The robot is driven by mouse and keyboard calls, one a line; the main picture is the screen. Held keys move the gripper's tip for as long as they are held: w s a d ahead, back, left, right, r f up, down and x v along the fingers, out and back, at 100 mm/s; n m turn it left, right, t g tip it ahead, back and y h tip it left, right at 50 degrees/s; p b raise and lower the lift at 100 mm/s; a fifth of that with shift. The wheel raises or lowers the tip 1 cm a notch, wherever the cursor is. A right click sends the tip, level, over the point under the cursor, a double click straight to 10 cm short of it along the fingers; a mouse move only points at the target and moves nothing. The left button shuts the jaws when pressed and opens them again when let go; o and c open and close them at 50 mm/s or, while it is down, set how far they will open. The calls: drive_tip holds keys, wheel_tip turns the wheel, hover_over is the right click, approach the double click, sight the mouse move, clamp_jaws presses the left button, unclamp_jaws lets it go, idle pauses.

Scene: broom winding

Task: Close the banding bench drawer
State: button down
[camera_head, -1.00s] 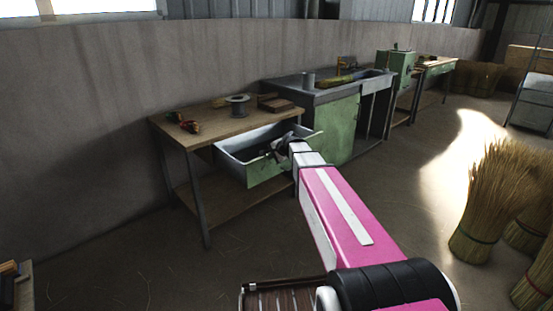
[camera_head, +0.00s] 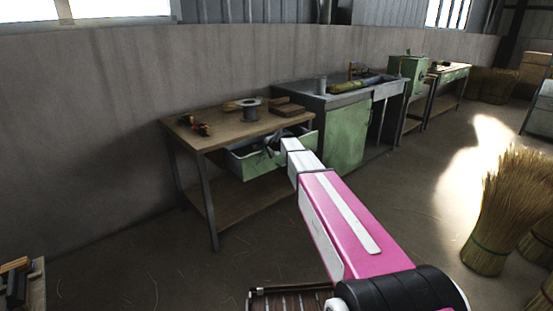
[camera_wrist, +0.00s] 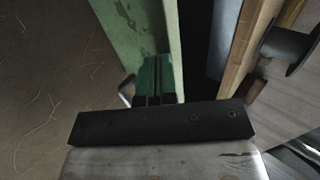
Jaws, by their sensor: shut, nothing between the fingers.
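The banding bench (camera_head: 228,130) is a wooden-topped table on dark legs against the wall. My gripper (camera_head: 272,143) is at the drawer, partly hidden by my arm. In the wrist view the green drawer front (camera_wrist: 140,25) runs up the picture, with a metal handle (camera_wrist: 127,90) on its outer side. My shut gripper (camera_wrist: 155,65) is at the front panel and appears to touch it. The fingertip contact is not fully clear.
A spool (camera_head: 250,110) and wooden blocks (camera_head: 286,108) lie on the bench top. A green cabinet bench (camera_head: 346,135) stands close to its right. Broom straw bundles (camera_head: 505,205) stand at the right.

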drive_tip(key=w+a, duration=0.7)
drive_tip(key=w, duration=0.3)
drive_tip(key=shift+w+a, duration=0.25)
drive_tip(key=shift+a, duration=0.1)
drive_tip(key=shift+s, duration=0.1)
